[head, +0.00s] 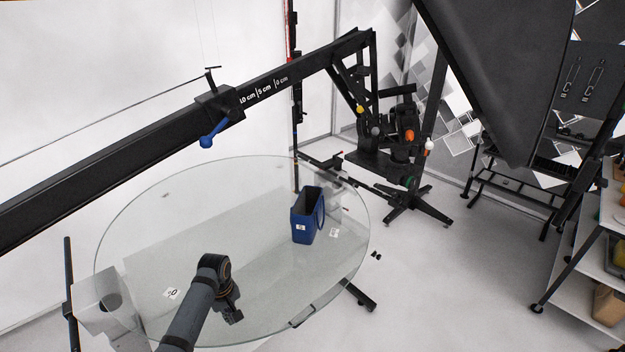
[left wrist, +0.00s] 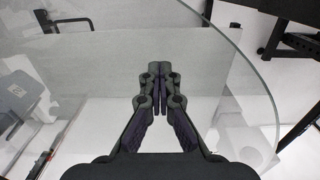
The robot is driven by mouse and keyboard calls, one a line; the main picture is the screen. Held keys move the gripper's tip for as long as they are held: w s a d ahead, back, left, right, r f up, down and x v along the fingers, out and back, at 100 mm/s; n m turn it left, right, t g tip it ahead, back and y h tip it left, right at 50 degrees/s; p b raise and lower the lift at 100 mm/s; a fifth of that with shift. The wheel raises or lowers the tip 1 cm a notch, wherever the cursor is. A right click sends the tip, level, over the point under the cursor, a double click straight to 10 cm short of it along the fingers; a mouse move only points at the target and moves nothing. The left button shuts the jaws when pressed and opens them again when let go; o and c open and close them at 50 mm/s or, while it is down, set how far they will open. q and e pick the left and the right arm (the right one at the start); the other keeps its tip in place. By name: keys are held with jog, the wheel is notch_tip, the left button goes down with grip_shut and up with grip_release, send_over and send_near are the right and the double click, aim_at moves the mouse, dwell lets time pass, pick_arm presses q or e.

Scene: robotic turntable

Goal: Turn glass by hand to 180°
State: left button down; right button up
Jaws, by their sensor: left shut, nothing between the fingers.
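The round clear glass plate (head: 150,230) lies level in the middle of the head view. A label (head: 171,293) that seems to read 90 is on its near left part, and another small label (head: 334,232) is near its right edge. A dark blue bin (head: 306,218) stands upright on the glass, right of centre. My left gripper (head: 234,314) is over the near part of the glass, shut and empty. In the left wrist view its fingertips (left wrist: 160,70) meet, with the curved glass edge (left wrist: 262,75) to the right. Contact with the glass cannot be told. My right gripper is not in view.
A black beam (head: 130,150) with a blue knob (head: 211,140) crosses above the glass. A black stand (head: 385,160) with coloured knobs is behind it. A shelf (head: 580,250) stands at the right. Floor between the glass and shelf is mostly clear.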

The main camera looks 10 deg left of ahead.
pick_arm(q)
jog(key=shift+s+a+f, duration=0.15)
jog(key=shift+s+f, duration=0.1)
jog(key=shift+s, duration=0.05)
jog(key=shift+a, duration=0.15)
